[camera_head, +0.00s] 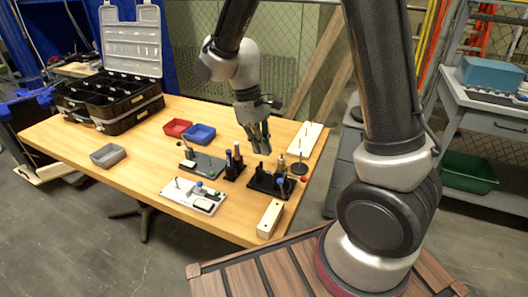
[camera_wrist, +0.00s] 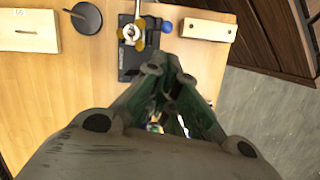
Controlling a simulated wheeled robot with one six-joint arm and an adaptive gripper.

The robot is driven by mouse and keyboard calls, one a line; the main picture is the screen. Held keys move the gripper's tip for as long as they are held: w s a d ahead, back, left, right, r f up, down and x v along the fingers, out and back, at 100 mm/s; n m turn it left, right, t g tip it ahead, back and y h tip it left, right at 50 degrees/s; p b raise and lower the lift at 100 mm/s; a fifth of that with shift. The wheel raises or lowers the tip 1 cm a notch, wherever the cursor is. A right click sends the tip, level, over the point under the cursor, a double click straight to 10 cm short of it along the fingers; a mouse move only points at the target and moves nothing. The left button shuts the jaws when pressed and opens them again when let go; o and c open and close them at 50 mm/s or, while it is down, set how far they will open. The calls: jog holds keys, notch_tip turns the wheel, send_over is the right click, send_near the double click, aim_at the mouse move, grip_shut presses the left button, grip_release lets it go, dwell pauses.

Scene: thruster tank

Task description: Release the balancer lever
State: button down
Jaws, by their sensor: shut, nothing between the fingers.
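A black fixture (camera_head: 268,186) stands on the right part of the wooden table, with a brass-coloured upright part, a blue knob and a red knob. In the wrist view the black fixture (camera_wrist: 133,63) lies beyond my fingers, with a brass ring-like part (camera_wrist: 130,33) and a blue ball (camera_wrist: 166,27) beside it. I cannot tell for sure which part is the balancer lever. My gripper (camera_head: 261,147) is above the table, behind and a little above the fixture, apart from it. It also shows in the wrist view (camera_wrist: 168,72), with its fingers shut and empty.
A light block with holes (camera_head: 270,217) sits at the front edge. A round black stand (camera_head: 299,169) and a cream board (camera_head: 309,136) are at the right. Other fixtures (camera_head: 194,195) stand left, with red (camera_head: 177,128) and blue (camera_head: 199,134) bins behind.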

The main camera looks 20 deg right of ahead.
aim_at(282, 189)
jog(key=x, duration=0.8)
jog(key=shift+f, duration=0.25)
